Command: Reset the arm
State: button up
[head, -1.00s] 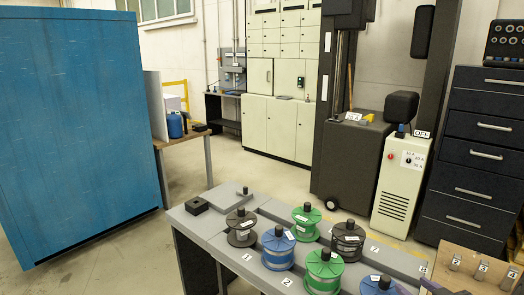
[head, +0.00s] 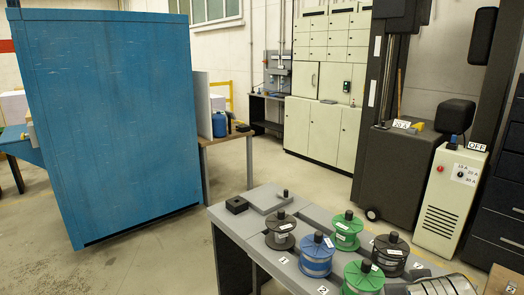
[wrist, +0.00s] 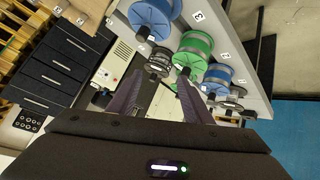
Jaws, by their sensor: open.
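My gripper (wrist: 155,100) shows in the wrist view with its two dark fingers apart and nothing between them. Beyond the fingers, the wrist view shows the grey table (wrist: 235,40) tilted, with blue and green spools on it. A green spool (wrist: 193,52) appears just past the right finger; I cannot tell the exact gap. The fingers do not show in the head view.
The grey table (head: 228,220) bears several spools, among them a blue spool (head: 316,256), a green spool (head: 346,232) and a dark spool (head: 280,231). A blue cabinet (head: 115,130) stands at left. A white OFF-labelled machine (head: 450,200) stands at right. Floor between is clear.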

jog(key=s+a+n+g+y, duration=0.1)
jog(key=s+a, duration=0.3)
jog(key=a, duration=0.5)
jog(key=s+a+n+g+y, duration=0.1)
jog(key=s+a+y, duration=0.3)
jog(key=a, duration=0.5)
jog(key=shift+s+a+f+g, duration=0.25)
jog(key=shift+s+a+g, duration=0.15)
jog(key=shift+s, duration=0.2)
